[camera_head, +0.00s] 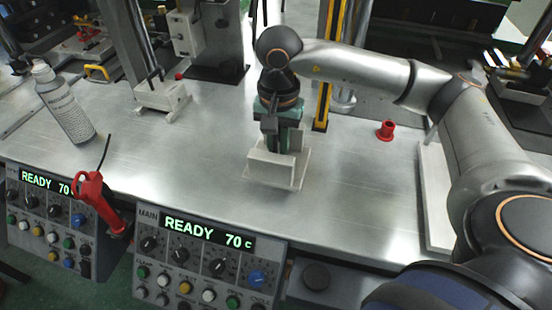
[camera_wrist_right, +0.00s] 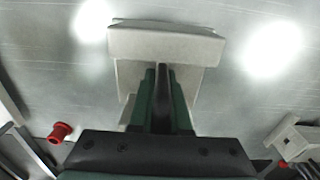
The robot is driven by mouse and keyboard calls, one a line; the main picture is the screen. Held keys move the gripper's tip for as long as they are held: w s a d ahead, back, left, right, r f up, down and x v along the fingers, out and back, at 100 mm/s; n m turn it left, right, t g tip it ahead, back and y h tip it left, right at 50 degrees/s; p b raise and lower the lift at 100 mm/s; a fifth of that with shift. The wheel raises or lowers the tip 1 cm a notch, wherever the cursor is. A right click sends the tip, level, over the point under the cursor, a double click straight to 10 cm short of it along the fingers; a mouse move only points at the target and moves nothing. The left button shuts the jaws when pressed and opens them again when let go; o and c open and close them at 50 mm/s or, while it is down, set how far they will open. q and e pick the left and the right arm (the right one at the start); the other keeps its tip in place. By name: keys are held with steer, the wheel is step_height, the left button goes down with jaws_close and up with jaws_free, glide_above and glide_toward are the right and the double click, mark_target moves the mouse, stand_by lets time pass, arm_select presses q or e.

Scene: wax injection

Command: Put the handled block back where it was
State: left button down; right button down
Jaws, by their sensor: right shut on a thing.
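The pale grey handled block (camera_head: 272,172) is at the middle of the metal worktable, below my right gripper (camera_head: 282,140). In the right wrist view the block (camera_wrist_right: 165,43) shows a wide bar on a flatter base. My right gripper (camera_wrist_right: 163,85) points down and is shut on its handle, which the fingers mostly hide. The block looks level and is at or very close to the tabletop; I cannot tell whether it touches. My left gripper is not in view.
A similar pale block (camera_head: 163,100) stands under the left machine. A red cup-like part (camera_head: 386,131) is right of my gripper, and a pale plate (camera_head: 434,195) lies farther right.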

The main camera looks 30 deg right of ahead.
steer(key=shift+w+f, duration=0.25)
steer(key=shift+f, duration=0.05)
steer(key=shift+w+f, duration=0.15)
steer(key=shift+f, duration=1.45)
steer(key=shift+f, duration=0.2)
steer(key=c, duration=0.9)
jaws_free()
step_height(320, 180, up, 12)
steer(key=shift+r, duration=0.15)
